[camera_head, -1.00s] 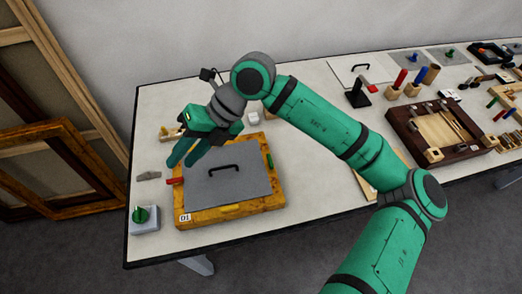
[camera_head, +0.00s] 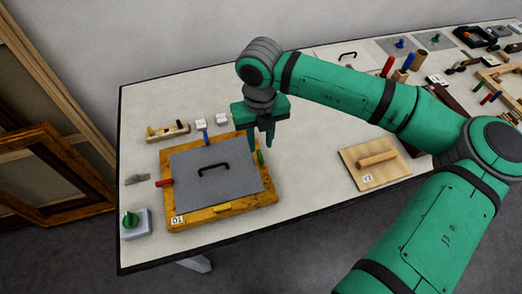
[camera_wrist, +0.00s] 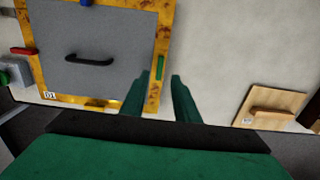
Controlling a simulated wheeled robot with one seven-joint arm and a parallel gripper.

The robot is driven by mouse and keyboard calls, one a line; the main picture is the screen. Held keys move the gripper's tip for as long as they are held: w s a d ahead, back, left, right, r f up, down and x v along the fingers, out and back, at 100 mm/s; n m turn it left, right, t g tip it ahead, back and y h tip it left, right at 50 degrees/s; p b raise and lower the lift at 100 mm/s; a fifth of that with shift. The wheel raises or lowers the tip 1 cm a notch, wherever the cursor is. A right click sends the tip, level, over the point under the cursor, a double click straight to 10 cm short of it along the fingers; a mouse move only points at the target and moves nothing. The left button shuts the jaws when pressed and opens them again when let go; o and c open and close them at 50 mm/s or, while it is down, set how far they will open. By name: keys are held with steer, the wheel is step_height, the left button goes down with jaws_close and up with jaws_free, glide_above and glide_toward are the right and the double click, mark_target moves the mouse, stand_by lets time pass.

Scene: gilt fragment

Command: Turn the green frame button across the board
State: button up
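The green frame button (camera_head: 261,157) is on the right rail of the gilt frame (camera_head: 178,221), lying along the rail. It also shows in the wrist view (camera_wrist: 160,68). A grey board (camera_head: 200,185) with a black handle (camera_head: 213,169) fills the frame. My gripper (camera_head: 260,148) is open, fingers pointing down above the right rail near the green button. In the wrist view my fingertips (camera_wrist: 161,78) appear either side of the button's line. Height above it and any contact cannot be told.
A red button (camera_head: 164,183) points outward left; a blue one (camera_head: 205,139) stands at the back rail; a yellow one (camera_head: 225,208) lies along the front rail. A grey box with a green knob (camera_head: 131,220) stands front left. A wooden board (camera_head: 372,172) lies right.

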mark_target(260, 156)
step_height(260, 156, down, 6)
steer(key=shift+r, duration=0.1)
stand_by(0.4)
jaws_close()
